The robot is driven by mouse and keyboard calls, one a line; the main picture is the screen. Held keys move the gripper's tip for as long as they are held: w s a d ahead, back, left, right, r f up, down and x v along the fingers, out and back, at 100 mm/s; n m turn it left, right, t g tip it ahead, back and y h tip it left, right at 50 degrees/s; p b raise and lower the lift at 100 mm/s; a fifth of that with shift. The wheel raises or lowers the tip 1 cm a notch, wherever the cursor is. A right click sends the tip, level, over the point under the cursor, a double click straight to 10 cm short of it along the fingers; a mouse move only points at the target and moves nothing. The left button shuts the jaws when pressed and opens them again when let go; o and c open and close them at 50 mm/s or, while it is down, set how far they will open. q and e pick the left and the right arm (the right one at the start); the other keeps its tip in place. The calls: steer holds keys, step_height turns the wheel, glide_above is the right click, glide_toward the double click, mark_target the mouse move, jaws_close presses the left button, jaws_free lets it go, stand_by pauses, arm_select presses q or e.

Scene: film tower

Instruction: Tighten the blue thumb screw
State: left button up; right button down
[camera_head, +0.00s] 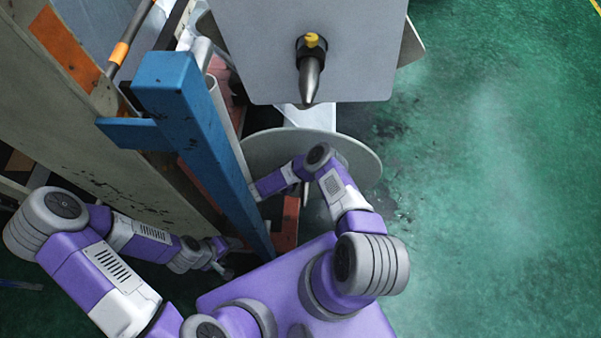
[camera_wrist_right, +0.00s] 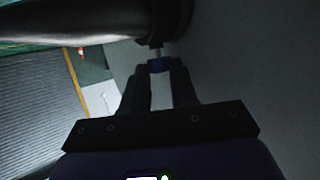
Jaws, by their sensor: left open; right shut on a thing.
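The blue thumb screw (camera_wrist_right: 159,65) shows in the right wrist view, on a short stem that runs to a dark collar (camera_wrist_right: 170,20) around a metal spindle (camera_wrist_right: 75,22). My right gripper (camera_wrist_right: 160,74) is shut on the screw, one finger on each side. In the head view my right arm reaches to the round grey disc, and its gripper and the blue screw are hidden there. My left gripper (camera_head: 222,266) is open and empty, low beside the blue post, small in view.
A square grey plate (camera_head: 270,65) with another tapered spindle (camera_head: 309,80) and a yellow screw (camera_head: 313,40) is above the round disc (camera_head: 360,158). A blue post (camera_head: 215,145) stands between my arms. The green floor (camera_head: 500,190) at right is clear.

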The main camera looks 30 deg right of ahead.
steer(key=c, duration=0.9)
jaws_free()
steer(key=shift+d, duration=0.1)
step_height(320, 180, up, 10)
steer(key=p, duration=0.4)
